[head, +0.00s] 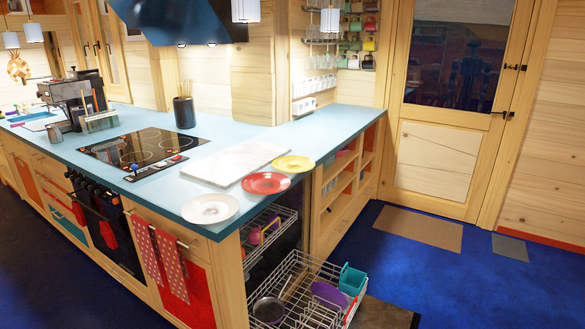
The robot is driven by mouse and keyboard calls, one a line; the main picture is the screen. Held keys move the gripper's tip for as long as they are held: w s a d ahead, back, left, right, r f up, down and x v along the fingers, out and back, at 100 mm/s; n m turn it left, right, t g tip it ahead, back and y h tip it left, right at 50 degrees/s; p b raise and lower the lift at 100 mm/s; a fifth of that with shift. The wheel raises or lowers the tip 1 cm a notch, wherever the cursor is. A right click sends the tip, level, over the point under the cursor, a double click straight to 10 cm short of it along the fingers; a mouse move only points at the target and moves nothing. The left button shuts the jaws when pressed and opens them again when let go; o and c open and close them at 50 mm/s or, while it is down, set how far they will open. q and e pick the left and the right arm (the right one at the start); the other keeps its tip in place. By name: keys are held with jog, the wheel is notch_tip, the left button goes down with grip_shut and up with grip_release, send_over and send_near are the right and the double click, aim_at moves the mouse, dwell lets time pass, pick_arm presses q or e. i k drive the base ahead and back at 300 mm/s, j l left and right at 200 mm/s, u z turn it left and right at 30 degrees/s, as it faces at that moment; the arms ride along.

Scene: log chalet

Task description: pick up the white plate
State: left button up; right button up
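The white plate (209,208) lies flat near the front corner of the blue countertop (230,140). A red plate (267,183) lies to its right and a little farther back, and a yellow plate (294,164) is beyond that. The three plates sit in a row along the counter's right edge. Nothing covers the white plate. Neither of my grippers is in view.
A pale marble board (235,163) lies behind the plates. A black cooktop (145,148) is left of it. An open dishwasher's lower rack (300,290) juts out below the counter, holding a pan and dishes. Blue floor is clear at lower left.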

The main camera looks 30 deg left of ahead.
aim_at(210, 208)
jog(key=j+u, duration=0.1)
jog(key=u, duration=1.4)
